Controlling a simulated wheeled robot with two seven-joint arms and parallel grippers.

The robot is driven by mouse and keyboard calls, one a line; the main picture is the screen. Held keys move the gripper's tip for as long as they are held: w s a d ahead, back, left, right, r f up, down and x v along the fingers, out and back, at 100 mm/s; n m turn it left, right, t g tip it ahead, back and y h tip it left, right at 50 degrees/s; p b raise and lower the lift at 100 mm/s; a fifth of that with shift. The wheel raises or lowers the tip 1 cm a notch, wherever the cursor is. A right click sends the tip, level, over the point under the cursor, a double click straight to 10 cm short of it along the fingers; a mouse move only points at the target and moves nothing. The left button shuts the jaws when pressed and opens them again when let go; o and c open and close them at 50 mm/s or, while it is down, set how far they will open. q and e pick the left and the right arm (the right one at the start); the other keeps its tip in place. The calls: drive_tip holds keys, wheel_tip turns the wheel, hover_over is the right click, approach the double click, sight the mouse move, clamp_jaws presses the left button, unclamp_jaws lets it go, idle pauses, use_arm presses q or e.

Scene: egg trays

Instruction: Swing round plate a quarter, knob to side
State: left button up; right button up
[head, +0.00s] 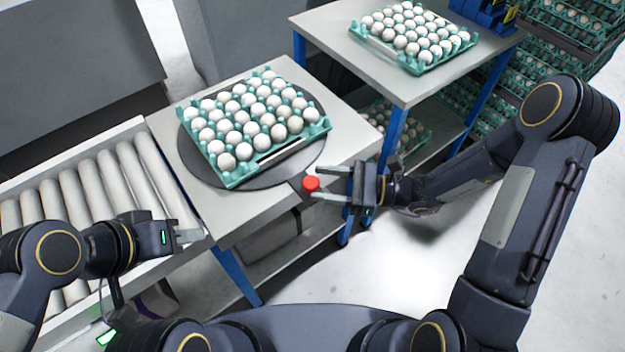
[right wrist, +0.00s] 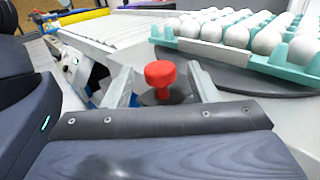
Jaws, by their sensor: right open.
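The dark round plate (head: 190,160) lies on the grey table and bears a teal tray (head: 231,182) of white eggs. A red knob (head: 311,184) stands on the plate's projecting edge at the table's near right corner. My right gripper (head: 314,184) is open, with one finger on each side of the knob; in the right wrist view the knob (right wrist: 160,75) stands upright between the two fingers, with gaps visible. My left gripper (head: 190,236) is over the roller conveyor's edge, away from the plate; its jaw opening is unclear.
A roller conveyor (head: 110,185) adjoins the table (head: 345,140) on the left. A second table (head: 345,50) at the back right bears another egg tray (head: 425,66). Stacked egg trays (head: 575,50) stand further right. Floor is open at the right.

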sight(311, 181)
drive_tip(key=shift+w+a, duration=0.15)
drive_tip(key=shift+a, duration=0.7)
drive_tip(key=shift+w+a, duration=0.1)
drive_tip(key=shift+a, duration=0.7)
drive_tip(key=shift+c, duration=0.2)
clamp_jaws()
